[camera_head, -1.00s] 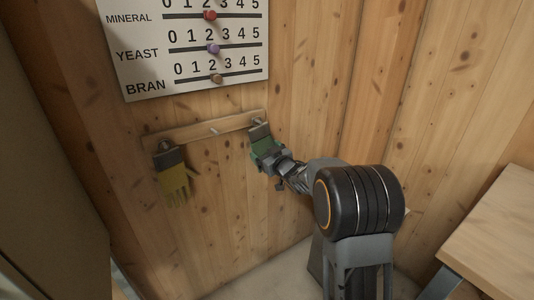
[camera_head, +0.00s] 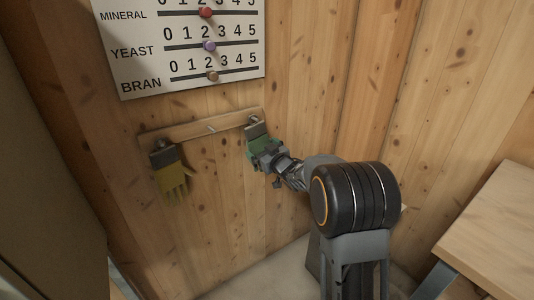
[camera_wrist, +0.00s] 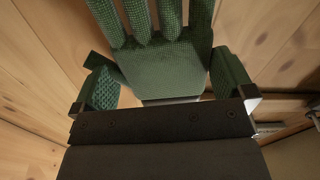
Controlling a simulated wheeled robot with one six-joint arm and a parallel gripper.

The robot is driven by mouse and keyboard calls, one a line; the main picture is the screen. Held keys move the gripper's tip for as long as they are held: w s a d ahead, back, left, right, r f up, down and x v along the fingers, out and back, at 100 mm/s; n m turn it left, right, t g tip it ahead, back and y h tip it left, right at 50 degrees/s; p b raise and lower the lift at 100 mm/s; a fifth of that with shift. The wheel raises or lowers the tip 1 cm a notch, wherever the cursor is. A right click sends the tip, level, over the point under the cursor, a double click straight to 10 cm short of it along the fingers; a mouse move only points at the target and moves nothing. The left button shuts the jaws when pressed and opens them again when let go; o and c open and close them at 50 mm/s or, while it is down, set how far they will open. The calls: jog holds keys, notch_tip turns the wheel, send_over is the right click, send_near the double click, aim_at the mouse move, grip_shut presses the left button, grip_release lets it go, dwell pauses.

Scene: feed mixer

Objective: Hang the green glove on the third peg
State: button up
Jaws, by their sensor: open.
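The green glove (camera_head: 252,146) is at the right-hand, third peg (camera_head: 253,118) of a wooden peg rail (camera_head: 188,130) in the head view. Its grey cuff is up at the peg, and it appears to hang there. My gripper (camera_head: 262,155) is at the glove's lower part and hides some of it. In the wrist view the green glove (camera_wrist: 170,65) fills the upper middle, fingers towards the top edge. My gripper (camera_wrist: 165,85) is open there, with a green textured pad on each side of the glove. Exact contact cannot be told.
A yellow glove (camera_head: 172,178) with a grey cuff hangs on the left peg. The middle peg (camera_head: 211,129) is bare. A slider board (camera_head: 185,50) is above the rail. A wooden table (camera_head: 495,235) stands at the right.

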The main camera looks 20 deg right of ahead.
jog(key=p+v, duration=0.3)
jog(key=v, duration=1.1)
jog(key=s+r+m+g+h+p, duration=0.2)
jog(key=r+h+p, duration=0.1)
jog(key=r+p, duration=0.5)
jog(key=s+r+m+g+h+p, duration=0.2)
jog(key=s+r+g+h+p, duration=0.15)
jog(key=r+p, duration=0.45)
jog(key=s+a+r+g+p, duration=0.2)
jog(key=s+r+p, duration=0.1)
jog(key=s+p, duration=0.1)
jog(key=s+a+r+m+g+p, duration=0.1)
jog(key=s+a+r+g+p, duration=0.1)
jog(key=s, duration=0.5)
jog(key=s+a+r+g+y+p, duration=0.1)
jog(key=s+a+r+g+p, duration=0.1)
jog(key=s+r+g+p, duration=0.2)
jog(key=shift+s+r+m+p, duration=0.4)
jog(key=shift+s+r+p, duration=0.25)
jog(key=shift+p, duration=0.9)
jog(key=shift+f, duration=0.1)
